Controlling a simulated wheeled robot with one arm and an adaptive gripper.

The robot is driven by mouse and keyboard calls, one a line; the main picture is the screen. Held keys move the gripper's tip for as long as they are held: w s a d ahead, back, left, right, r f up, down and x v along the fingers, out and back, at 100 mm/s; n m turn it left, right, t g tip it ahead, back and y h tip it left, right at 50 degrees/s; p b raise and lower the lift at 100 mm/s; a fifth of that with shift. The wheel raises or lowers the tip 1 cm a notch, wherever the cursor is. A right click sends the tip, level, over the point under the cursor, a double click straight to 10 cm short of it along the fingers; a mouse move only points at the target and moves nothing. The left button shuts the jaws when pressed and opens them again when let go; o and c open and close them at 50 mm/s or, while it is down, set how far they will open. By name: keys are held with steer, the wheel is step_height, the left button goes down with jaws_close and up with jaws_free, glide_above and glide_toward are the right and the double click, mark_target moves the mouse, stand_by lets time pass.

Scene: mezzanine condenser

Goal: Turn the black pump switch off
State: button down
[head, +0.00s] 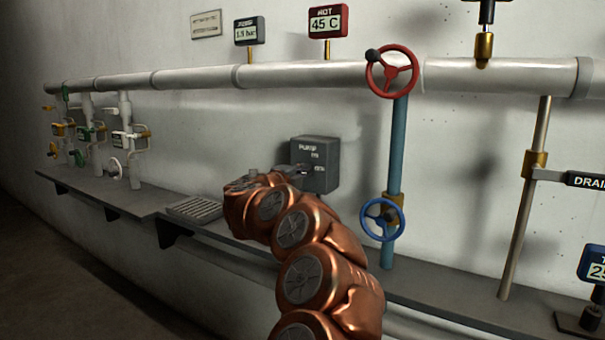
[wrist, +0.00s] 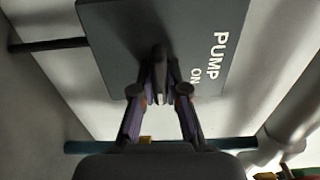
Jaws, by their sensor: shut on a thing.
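The grey pump switch box (head: 325,160) is mounted on the wall, with the words "PUMP" and "ON" on its face; it also shows in the wrist view (wrist: 120,40). The black switch lever (wrist: 159,60) stands out from the box. My gripper (wrist: 160,92) is shut on the lever in the wrist view, one finger on each side of it. In the head view my gripper (head: 296,172) reaches the lower left of the box, and my arm hides part of that area. The lever's position against the labels is hard to tell.
A red valve wheel (head: 391,71) and a blue valve wheel (head: 381,219) sit on a blue pipe right of the box. A white pipe (head: 300,75) runs above. A grey shelf (head: 125,195) with a grate (head: 194,208) lies below. Bare wall is left of the box.

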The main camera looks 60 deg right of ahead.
steer(key=c, duration=1.2)
jaws_free()
steer(key=a, duration=1.2)
steer(key=shift+s, duration=0.25)
